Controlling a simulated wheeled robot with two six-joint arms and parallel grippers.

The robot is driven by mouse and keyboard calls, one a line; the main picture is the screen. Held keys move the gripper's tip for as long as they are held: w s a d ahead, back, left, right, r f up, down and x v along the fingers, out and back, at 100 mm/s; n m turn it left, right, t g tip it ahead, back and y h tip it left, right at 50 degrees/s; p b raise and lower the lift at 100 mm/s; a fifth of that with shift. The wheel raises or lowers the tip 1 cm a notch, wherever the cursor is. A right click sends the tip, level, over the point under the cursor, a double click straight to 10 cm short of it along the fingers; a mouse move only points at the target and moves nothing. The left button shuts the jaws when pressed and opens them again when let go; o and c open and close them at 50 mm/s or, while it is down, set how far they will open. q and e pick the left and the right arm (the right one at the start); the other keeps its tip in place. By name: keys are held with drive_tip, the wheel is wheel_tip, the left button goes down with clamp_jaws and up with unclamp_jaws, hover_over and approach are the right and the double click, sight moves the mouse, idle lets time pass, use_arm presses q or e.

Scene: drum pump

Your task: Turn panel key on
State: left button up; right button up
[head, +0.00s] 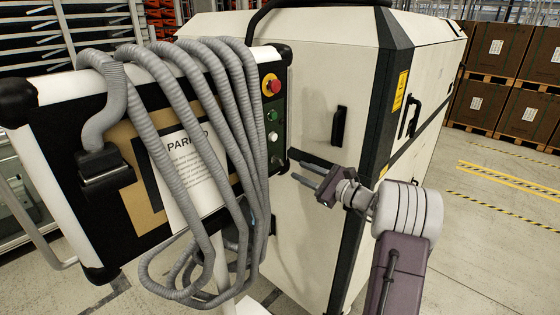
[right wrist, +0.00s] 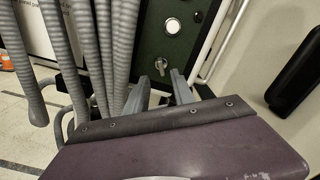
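The control panel (head: 125,140) is a black and tan board with a white frame, hung with grey hoses. A strip at its right side carries the panel key (head: 275,160), small and grey, at the bottom. In the right wrist view the key (right wrist: 161,65) is a silver switch just beyond the fingertips. My right gripper (head: 298,171) is open and empty, just right of the panel, its fingers pointing at the strip. In the right wrist view its two fingers (right wrist: 160,78) stand apart, one on each side of the key's line. My left gripper is not in view.
Above the key are a white button (head: 272,136), a green button (head: 271,116) and a red knob (head: 271,85). Grey hoses (head: 240,120) hang close left of the strip. A large cream cabinet (head: 315,60) stands behind. Open floor lies to the right.

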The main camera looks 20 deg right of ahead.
sight(282, 162)
drive_tip(key=p+x, duration=0.4)
drive_tip(key=x, duration=0.4)
drive_tip(key=shift+w+a, duration=0.1)
drive_tip(key=shift+w, duration=0.2)
drive_tip(key=shift+f, duration=0.1)
clamp_jaws()
